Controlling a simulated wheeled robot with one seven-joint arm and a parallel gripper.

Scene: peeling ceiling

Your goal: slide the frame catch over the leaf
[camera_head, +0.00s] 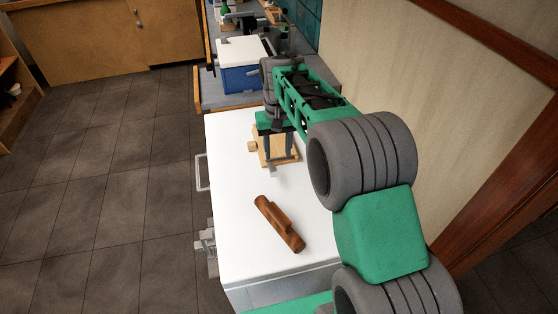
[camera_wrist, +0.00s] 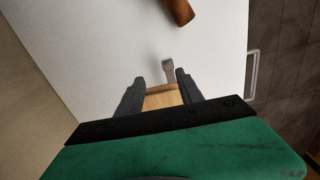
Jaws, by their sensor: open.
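A pale wooden piece (camera_head: 262,157) with a round knob on its left lies on the white top, under my gripper (camera_head: 281,157). A grey metal tab (camera_head: 272,170) sticks out from its near side. In the wrist view my gripper (camera_wrist: 160,78) is open, its two dark fingers on either side of the pale wood (camera_wrist: 163,99). The grey tab (camera_wrist: 168,70) shows just beyond the fingertips. I cannot tell whether the fingers touch the wood. I cannot make out for sure which part is the frame catch and which is the leaf; the gripper hides much of the piece.
A brown wooden piece (camera_head: 280,223) lies on the white top (camera_head: 235,200), nearer than the pale piece. A blue box with a white lid (camera_head: 240,78) stands behind on a grey bench. A wall is close on the right. Tiled floor (camera_head: 110,190) is open on the left.

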